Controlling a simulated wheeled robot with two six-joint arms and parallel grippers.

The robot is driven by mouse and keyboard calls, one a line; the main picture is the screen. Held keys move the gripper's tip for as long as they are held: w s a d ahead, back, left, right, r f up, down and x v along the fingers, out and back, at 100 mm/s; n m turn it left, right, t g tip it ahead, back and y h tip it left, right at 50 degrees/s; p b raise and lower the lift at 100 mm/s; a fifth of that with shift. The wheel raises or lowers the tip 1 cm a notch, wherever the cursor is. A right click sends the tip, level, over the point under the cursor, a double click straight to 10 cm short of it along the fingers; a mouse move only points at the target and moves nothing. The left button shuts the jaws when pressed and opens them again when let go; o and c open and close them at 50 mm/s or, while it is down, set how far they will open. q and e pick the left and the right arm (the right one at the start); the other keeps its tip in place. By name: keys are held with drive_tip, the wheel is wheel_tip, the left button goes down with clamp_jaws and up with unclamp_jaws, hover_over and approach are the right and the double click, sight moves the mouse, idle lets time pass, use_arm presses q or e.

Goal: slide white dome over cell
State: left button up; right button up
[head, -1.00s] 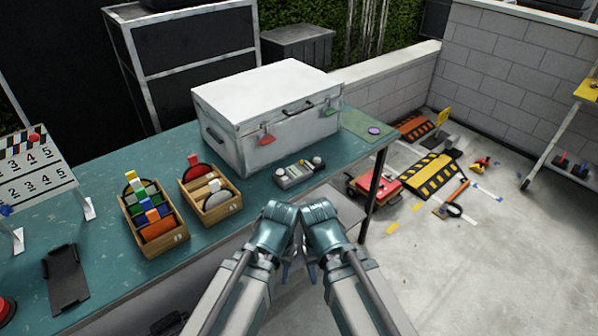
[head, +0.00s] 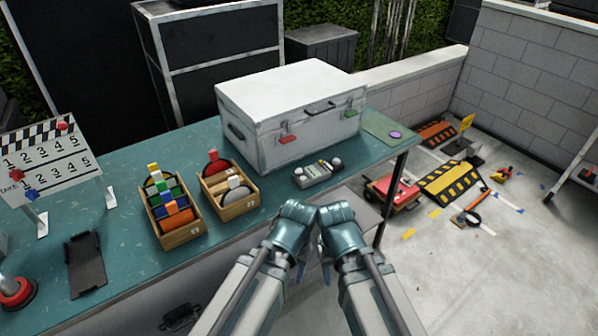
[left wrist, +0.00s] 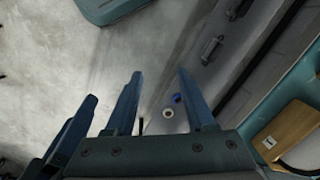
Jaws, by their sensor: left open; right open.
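A small grey hand-held device (head: 318,173) lies on the teal table in front of the large white case. It has a whitish round knob at each end. I cannot tell from here which is the white dome, and the cell is too small to make out. My left gripper (head: 301,271) and right gripper (head: 327,271) hang side by side in front of the table edge, nearer to me than the device, mostly hidden by their own wrists. In the left wrist view my left gripper (left wrist: 160,74) is open and empty over the floor, with the right fingers beside it.
The white case (head: 290,105) stands behind the device. Two wooden boxes (head: 181,238) (head: 240,207) with discs and coloured blocks, a black holder (head: 86,265) and a clapperboard (head: 45,160) are to the left. A red cart (head: 393,194) stands on the floor right.

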use_arm(q)
drive_tip(key=w+d+f+m+t+h+b, duration=0.2)
drive_tip(key=w+h+b, duration=0.15)
drive_tip(key=w, duration=0.45)
drive_tip(key=t+h+b, duration=0.4)
drive_tip(key=t+h, duration=0.1)
drive_tip(key=t, duration=0.5)
approach(298, 170)
drive_tip(key=shift+m, duration=0.3)
drive_tip(key=b+x, duration=0.5)
drive_tip(key=x, duration=0.2)
drive_tip(key=shift+w+f, duration=0.15)
drive_tip(key=shift+w, duration=0.15)
drive_tip(key=shift+x, duration=0.8)
drive_tip(key=shift+d, duration=0.1)
drive_tip(key=shift+s, duration=0.1)
drive_tip(key=shift+g, duration=0.3)
clamp_jaws()
